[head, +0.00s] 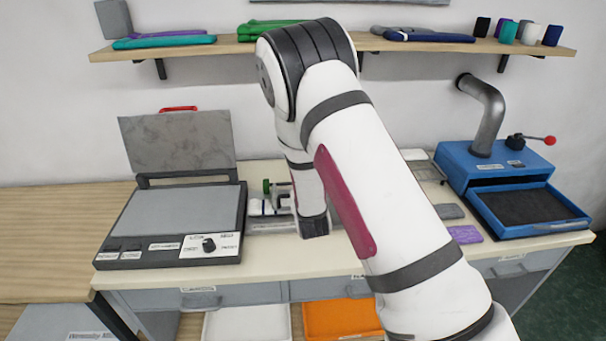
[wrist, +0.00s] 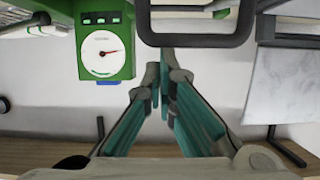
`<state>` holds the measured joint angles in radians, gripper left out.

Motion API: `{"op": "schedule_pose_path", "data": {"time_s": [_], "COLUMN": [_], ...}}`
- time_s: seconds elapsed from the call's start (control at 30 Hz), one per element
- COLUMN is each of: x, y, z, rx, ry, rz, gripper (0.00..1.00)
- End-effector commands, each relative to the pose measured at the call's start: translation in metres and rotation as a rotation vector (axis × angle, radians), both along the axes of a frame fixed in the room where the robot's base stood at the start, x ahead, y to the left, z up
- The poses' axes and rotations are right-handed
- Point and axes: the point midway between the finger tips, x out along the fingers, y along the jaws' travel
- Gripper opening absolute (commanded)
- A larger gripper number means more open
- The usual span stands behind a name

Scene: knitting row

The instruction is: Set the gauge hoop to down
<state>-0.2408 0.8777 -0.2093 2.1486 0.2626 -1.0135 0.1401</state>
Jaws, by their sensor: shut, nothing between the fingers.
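In the wrist view, a dark rectangular hoop (wrist: 195,40) runs across the top middle, beside a green gauge (wrist: 105,80) with a round white dial and a red needle. I take this dark frame to be the gauge hoop. My gripper (wrist: 167,60) is shut and empty, its teal-padded fingers close together with tips just below the hoop's crossbar in the picture. I cannot tell whether they touch it. In the head view, a small green part (head: 266,186) shows left of my arm; my arm hides the fingers and the hoop.
A press with a raised grey lid (head: 178,142) stands left on the table. A blue machine (head: 483,165) with an open tray is at the right. A wall shelf (head: 230,46) with folded knits hangs above. Grey and purple pieces (head: 465,234) lie right of my arm.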

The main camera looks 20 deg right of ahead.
Motion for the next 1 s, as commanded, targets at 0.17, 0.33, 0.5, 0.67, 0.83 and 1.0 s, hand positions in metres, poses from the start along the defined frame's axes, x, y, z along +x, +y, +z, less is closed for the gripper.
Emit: {"op": "schedule_pose_path", "data": {"time_s": [0.17, 0.33, 0.5, 0.67, 0.83, 1.0], "x": [-0.014, -0.022, -0.025, -0.027, -0.027, -0.027], "y": [0.003, 0.004, 0.005, 0.006, 0.006, 0.006], "z": [-0.028, -0.046, -0.058, -0.063, -0.065, -0.065], "rx": [0.000, 0.000, 0.001, 0.001, 0.001, 0.001], "ry": [0.004, 0.002, 0.001, 0.000, 0.000, 0.001], "rz": [0.000, 0.000, 0.001, 0.001, 0.000, 0.000], "gripper": [0.00, 0.00, 0.00, 0.00, 0.00, 0.00]}}
